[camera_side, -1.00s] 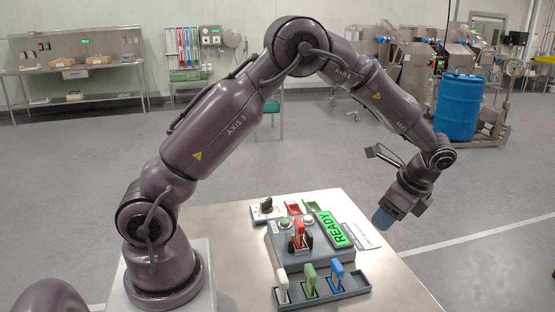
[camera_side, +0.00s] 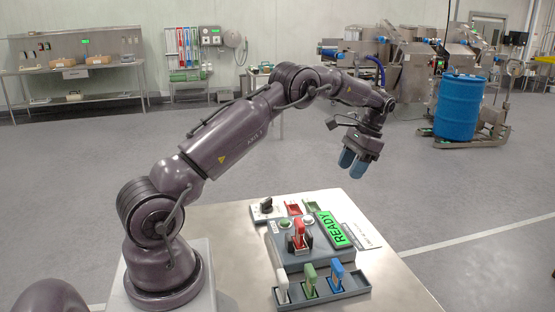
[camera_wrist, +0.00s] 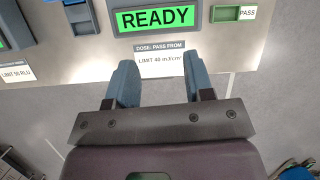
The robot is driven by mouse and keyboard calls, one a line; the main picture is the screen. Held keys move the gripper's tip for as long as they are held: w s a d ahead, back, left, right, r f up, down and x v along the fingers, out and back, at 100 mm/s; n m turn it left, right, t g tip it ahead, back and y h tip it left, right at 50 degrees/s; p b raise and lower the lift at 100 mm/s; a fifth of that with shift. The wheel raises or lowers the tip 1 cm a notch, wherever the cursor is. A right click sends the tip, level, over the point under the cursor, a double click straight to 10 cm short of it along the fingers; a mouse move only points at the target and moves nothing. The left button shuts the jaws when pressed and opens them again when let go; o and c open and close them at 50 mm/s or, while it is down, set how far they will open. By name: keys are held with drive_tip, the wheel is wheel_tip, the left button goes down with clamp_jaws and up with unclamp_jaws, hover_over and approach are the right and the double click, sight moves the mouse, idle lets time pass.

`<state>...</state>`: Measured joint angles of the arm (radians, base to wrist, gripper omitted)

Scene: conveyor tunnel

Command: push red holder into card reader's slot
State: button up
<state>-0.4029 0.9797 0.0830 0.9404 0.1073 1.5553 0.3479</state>
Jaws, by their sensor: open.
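The red holder (camera_side: 299,234) stands upright in the middle of the grey card reader (camera_side: 310,261), between dark guides. From here I cannot tell how deep it sits in the slot. The reader's green display (camera_side: 333,229) reads READY, and it also shows at the top of the wrist view (camera_wrist: 155,18). My gripper (camera_side: 351,165) is open and empty, in the air above and to the right of the reader in the side view. Its two blue fingers are apart in the wrist view (camera_wrist: 162,84). The red holder is not identifiable there.
A grey rack (camera_side: 322,293) with white, green and blue holders lies in front of the reader. Behind the reader are a black knob box (camera_side: 265,209), a red tray (camera_side: 294,208) and a green tray (camera_side: 313,206). The metal table (camera_side: 220,225) is bare at left.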

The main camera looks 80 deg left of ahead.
drive_tip(key=s+a+f+n+h, duration=0.1)
drive_tip(key=s+a+f+n, duration=0.1)
drive_tip(key=s+a, duration=0.5)
drive_tip(key=s+a+f+n+h, duration=0.2)
drive_tip(key=s+a+n, duration=0.3)
drive_tip(key=a, duration=0.7)
drive_tip(key=s+f, duration=0.1)
drive_tip(key=s, duration=0.1)
drive_tip(key=shift+s+a+t, duration=0.25)
drive_tip(key=shift+s+t, duration=0.05)
drive_tip(key=shift+t, duration=0.1)
